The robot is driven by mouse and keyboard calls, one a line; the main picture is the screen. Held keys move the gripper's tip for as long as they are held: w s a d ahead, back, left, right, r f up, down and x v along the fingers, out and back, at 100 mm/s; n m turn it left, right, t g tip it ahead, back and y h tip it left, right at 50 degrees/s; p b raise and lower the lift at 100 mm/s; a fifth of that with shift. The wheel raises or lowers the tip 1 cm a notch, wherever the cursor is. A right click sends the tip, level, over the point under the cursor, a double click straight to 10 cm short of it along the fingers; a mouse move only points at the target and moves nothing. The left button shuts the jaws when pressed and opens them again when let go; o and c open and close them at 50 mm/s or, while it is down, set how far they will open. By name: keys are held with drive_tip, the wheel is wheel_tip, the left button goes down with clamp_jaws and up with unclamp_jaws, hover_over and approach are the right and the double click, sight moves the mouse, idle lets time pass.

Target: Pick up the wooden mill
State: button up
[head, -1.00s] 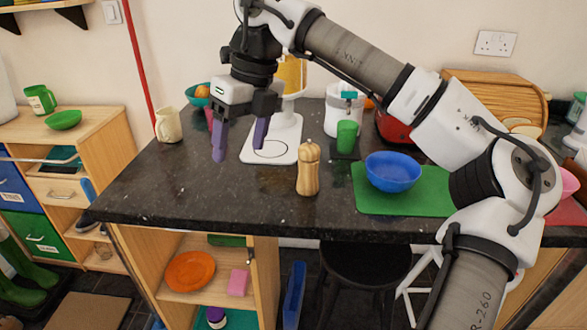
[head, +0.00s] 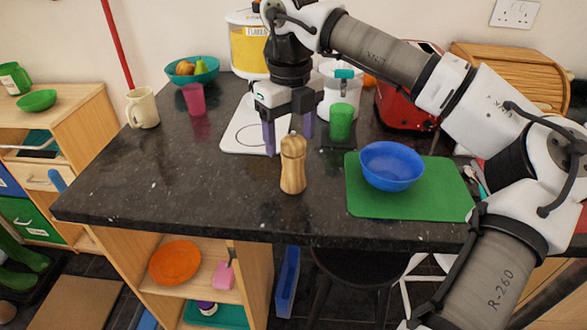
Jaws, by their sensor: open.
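The wooden mill (head: 293,165) stands upright on the dark granite counter (head: 150,190), near its front edge. It is light brown with a rounded top and a narrow neck. My gripper (head: 289,146) points down with its two purple fingers apart. It is empty and appears just behind the mill, with the left finger close to the mill's top in the picture. I cannot tell whether a finger touches the mill. Nothing hides the mill's front.
A green mat (head: 420,205) with a blue bowl (head: 392,166) lies right of the mill. A green cup (head: 341,122) stands behind it. A white scale-like base (head: 238,140), pink cup (head: 194,99) and cream jug (head: 142,108) are behind and left. The counter's left front is clear.

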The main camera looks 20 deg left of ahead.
sight(293, 157)
drive_tip(key=f, duration=0.3)
drive_tip(key=f+p, duration=0.1)
drive_tip(key=f, duration=0.1)
drive_tip(key=shift+d+f, duration=0.25)
drive_tip(key=shift+f, duration=0.05)
drive_tip(key=c, duration=1.1)
drive_tip(key=shift+r, duration=0.1)
drive_tip(key=shift+c, duration=0.2)
